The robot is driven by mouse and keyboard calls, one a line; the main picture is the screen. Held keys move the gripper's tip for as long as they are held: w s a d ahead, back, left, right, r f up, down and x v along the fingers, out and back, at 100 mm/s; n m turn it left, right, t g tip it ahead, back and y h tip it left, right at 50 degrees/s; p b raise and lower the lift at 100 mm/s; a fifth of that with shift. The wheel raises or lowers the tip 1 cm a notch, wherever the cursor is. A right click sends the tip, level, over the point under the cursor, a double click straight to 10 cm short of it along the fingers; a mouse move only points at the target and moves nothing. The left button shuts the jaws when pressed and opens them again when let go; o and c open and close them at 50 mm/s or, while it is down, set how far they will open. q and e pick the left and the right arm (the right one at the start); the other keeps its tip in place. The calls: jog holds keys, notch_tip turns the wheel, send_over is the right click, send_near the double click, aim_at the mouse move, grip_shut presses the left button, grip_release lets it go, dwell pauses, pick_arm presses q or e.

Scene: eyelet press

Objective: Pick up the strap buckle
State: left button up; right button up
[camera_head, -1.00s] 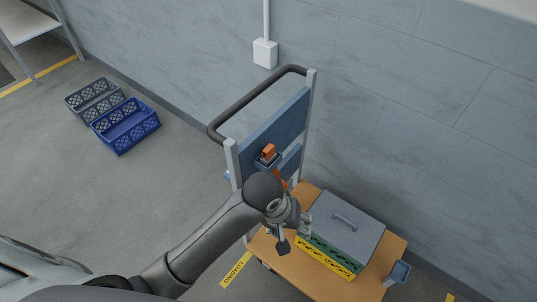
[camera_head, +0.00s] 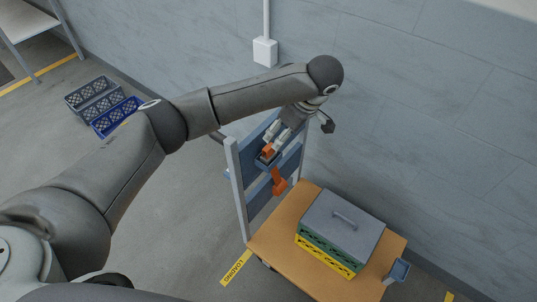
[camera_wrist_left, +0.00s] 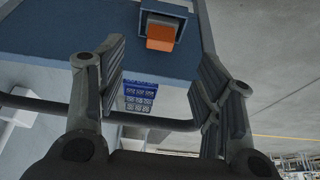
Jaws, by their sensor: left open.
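An orange block, which I take for the strap buckle (camera_head: 268,150), sits in a small blue-grey holder (camera_head: 264,163) on the cart's blue back panel. An orange strap piece (camera_head: 278,183) hangs below it. In the left wrist view the buckle (camera_wrist_left: 161,36) shows at the top, in its holder (camera_wrist_left: 164,12), between and beyond the two fingertips. My left gripper (camera_head: 274,139) is open and empty, just above the buckle; the wrist view (camera_wrist_left: 162,60) shows its fingers spread wide. I cannot tell whether any finger touches the buckle. My right gripper is not in view.
The cart's wooden deck (camera_head: 280,260) carries a grey lidded box (camera_head: 340,222) on green and yellow crates (camera_head: 325,262). A dark push handle tops the cart's frame. The wall (camera_head: 430,130) stands close behind. Blue and grey crates (camera_head: 105,105) lie on the floor at left.

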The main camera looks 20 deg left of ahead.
aim_at(269, 147)
pick_arm(q)
jog(key=x, duration=0.5)
jog(key=shift+w+a+p, duration=0.1)
jog(key=shift+a+p, duration=0.15)
jog(key=shift+p, duration=0.1)
jog(key=p+x, duration=0.1)
jog(key=x, duration=0.3)
jog(key=shift+a+f, duration=0.2)
jog(key=shift+a, duration=0.05)
jog(key=shift+w+a+f, duration=0.1)
jog(key=shift+a+f, duration=0.05)
jog(key=shift+f, duration=0.3)
jog(key=c, duration=1.2)
